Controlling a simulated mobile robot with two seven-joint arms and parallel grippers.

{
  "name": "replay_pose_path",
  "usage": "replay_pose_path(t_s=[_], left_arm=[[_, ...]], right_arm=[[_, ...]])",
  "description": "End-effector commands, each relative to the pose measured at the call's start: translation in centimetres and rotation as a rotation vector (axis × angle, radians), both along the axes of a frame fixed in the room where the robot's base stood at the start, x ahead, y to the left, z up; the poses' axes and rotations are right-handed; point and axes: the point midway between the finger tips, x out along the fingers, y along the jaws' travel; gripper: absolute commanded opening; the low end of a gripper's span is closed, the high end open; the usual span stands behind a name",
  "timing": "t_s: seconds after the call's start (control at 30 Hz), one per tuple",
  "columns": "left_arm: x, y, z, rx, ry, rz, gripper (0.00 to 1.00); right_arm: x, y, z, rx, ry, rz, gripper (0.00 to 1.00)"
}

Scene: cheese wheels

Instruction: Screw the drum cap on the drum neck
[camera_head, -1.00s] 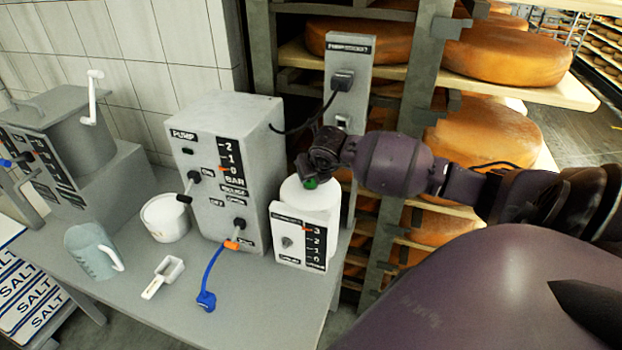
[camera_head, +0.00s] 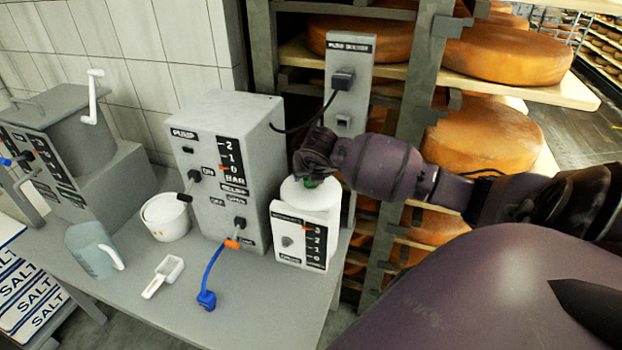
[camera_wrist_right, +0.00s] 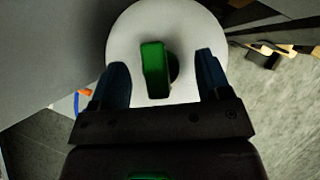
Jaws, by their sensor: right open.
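The white drum (camera_head: 329,196) stands on the bench behind a small gauge box, and its round top (camera_wrist_right: 196,22) fills the upper middle of the right wrist view. The green drum cap (camera_wrist_right: 154,70) is over the drum top; a bit of green (camera_head: 313,182) also shows in the head view. A dark round part, which may be the neck, shows beside the cap, mostly hidden by it. I cannot tell whether the cap is seated. My right gripper (camera_wrist_right: 168,82) points down, its two blue fingers open on either side of the cap with gaps. My left gripper is out of view.
The gauge box (camera_head: 302,239) stands close in front of the drum, and the grey pump box (camera_head: 222,165) is left of it. A grey post (camera_head: 349,85) rises behind. Cheese shelves are at the right. A scoop (camera_head: 163,276) and blue plug (camera_head: 206,299) lie on the bench.

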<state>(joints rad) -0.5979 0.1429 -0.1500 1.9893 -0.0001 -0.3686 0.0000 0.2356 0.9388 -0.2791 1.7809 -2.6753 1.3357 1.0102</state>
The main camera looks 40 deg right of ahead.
Motion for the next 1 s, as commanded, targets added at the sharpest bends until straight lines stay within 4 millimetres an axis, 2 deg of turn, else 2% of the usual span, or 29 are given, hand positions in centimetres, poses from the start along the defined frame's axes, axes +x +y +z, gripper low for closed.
replay_pose_path(t_s=[0.27, 0.7, 1.0], left_arm=[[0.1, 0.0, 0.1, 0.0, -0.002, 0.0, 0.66], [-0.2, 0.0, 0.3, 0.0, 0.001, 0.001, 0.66], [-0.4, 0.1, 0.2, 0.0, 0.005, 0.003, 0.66]], right_arm=[[-0.3, 0.2, 0.6, -0.001, -0.002, 0.001, 0.71], [-3.8, 2.4, 6.7, -0.001, -0.003, 0.003, 0.71], [-5.0, 3.2, 8.8, -0.001, -0.001, 0.0, 0.71]])
